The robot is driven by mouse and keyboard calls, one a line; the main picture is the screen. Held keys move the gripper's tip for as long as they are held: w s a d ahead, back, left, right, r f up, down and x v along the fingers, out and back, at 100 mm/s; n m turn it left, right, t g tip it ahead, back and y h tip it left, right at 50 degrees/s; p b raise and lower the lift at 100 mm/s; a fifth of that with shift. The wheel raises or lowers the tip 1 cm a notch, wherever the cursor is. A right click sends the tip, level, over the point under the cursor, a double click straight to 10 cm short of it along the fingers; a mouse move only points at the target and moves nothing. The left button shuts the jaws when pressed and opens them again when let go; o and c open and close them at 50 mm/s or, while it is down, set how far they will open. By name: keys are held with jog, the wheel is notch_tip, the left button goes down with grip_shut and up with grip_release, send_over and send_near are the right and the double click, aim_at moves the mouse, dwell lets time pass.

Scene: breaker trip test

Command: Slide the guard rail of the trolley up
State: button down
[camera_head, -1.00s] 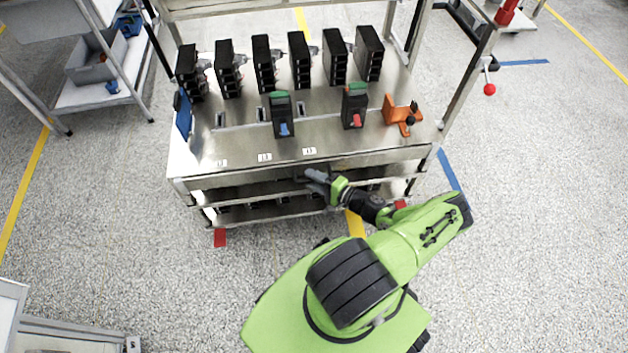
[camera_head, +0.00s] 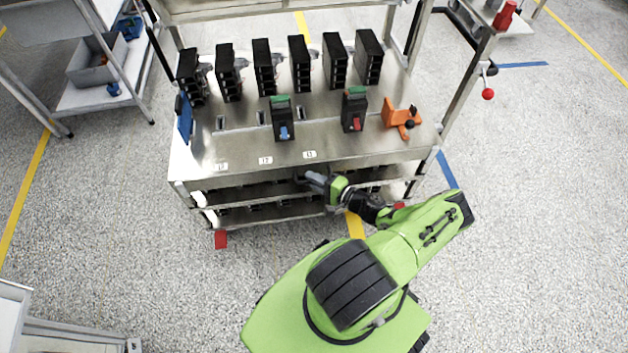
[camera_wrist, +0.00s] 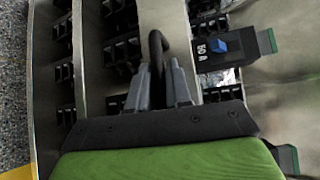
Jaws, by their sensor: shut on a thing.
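The metal trolley (camera_head: 190,152) stands in front of me with breakers on its top deck. My gripper (camera_head: 312,181) is at the trolley's front, just below the top deck's front edge. In the wrist view, my gripper (camera_wrist: 158,80) has its two grey fingers shut on a black curved handle (camera_wrist: 157,44). The handle stands out before a plain metal strip (camera_wrist: 165,14) along the trolley's front, which seems to be the guard rail. The fingers hide part of the handle, and its attachment is not clear.
Several black breakers (camera_head: 265,68) stand along the deck's back. Two green-topped breakers (camera_head: 283,118) and an orange clamp (camera_head: 401,117) are nearer the front. A red knob (camera_head: 488,94) sticks out at the right. A side shelf (camera_head: 92,95) stands at the left.

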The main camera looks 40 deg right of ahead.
aim_at(314, 171)
notch_tip(314, 171, up, 5)
jog(key=p, duration=0.2)
jog(key=shift+r+p, duration=0.15)
jog(key=shift+p, duration=0.25)
jog(key=shift+d, duration=0.1)
jog(key=c, duration=1.2)
grip_release()
jog(key=shift+o, duration=0.3)
jog(key=shift+s, duration=0.2)
jog(key=p+v, duration=0.1)
jog(key=v, duration=1.4)
jog(key=shift+s, duration=0.15)
